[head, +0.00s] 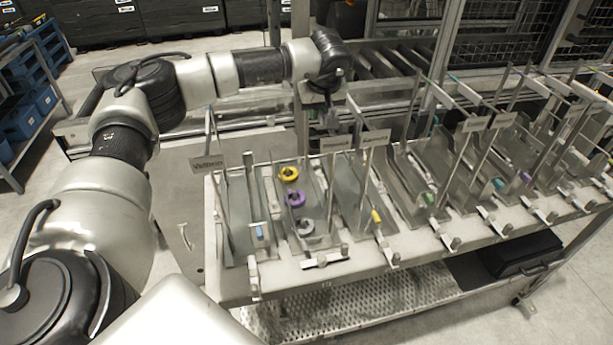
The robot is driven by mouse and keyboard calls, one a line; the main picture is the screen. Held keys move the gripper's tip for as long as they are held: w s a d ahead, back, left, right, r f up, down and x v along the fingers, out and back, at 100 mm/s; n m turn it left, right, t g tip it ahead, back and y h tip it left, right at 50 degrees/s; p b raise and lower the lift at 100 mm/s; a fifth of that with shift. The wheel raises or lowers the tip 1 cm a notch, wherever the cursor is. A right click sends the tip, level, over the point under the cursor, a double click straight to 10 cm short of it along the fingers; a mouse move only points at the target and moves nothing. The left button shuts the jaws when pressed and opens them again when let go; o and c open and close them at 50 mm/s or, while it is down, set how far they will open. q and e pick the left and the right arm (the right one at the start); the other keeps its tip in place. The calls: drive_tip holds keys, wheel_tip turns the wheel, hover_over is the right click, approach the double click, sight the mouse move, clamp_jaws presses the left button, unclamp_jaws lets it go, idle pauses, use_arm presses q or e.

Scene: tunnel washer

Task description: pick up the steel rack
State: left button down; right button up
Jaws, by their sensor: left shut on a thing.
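My left gripper (327,97) points down above the back of the table and is shut on the top of a steel rack (330,200). The fingertips are small and partly hidden, so the exact grip is hard to see. The rack's thin upright posts stand in the second bay from the left, among several similar racks. A yellow ring (289,174), a purple ring (295,198) and a grey ring (305,227) are in that bay. I cannot tell whether the rack's base touches the table. My right gripper is not in view.
More steel racks (420,180) stand close by on the right. A roller conveyor (385,65) and mesh guarding lie behind.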

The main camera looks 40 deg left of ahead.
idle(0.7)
use_arm(q)
drive_tip(key=shift+r, duration=0.2)
drive_tip(key=shift+w+f, duration=0.1)
drive_tip(key=shift+w, duration=0.05)
drive_tip(key=shift+a+r, duration=0.1)
drive_tip(key=shift+r, duration=0.4)
wheel_tip(320, 180, up, 8)
drive_tip(key=shift+f+b, duration=0.1)
drive_tip(key=shift+b, duration=1)
drive_tip(key=shift+r, duration=0.6)
